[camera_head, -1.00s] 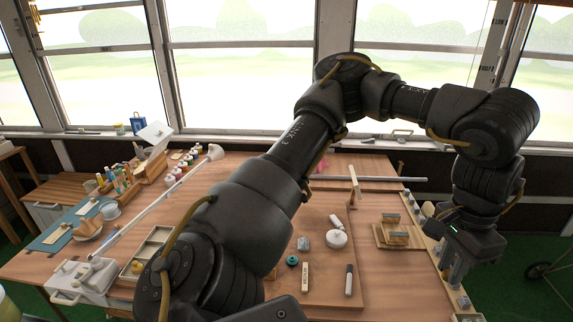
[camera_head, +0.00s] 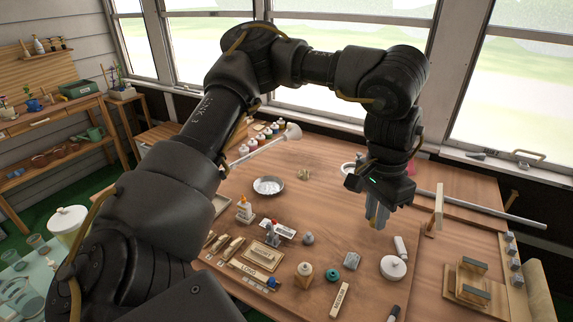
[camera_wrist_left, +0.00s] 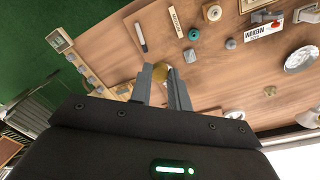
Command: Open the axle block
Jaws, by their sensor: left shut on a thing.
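No part is labelled as the axle block; a wooden piece with two grey-topped blocks (camera_head: 470,284) at the right of the bench may be it, but I cannot tell. My left gripper (camera_head: 377,217) hangs fingers down over the middle right of the bench, left of that piece. In the left wrist view its fingers (camera_wrist_left: 163,82) are shut on a rounded yellow-brown thing (camera_wrist_left: 160,72), mostly hidden between them. In the head view the fingers hide this thing. My right gripper is not in view.
A white round lidded thing (camera_head: 393,267), a green ring (camera_head: 335,276), a grey block (camera_head: 351,260) and a labelled stick (camera_head: 340,300) lie nearby. A shallow metal bowl (camera_head: 268,186) stands farther left. An upright wooden post (camera_head: 439,206) and long rod (camera_head: 485,210) are at right. Bench between is clear.

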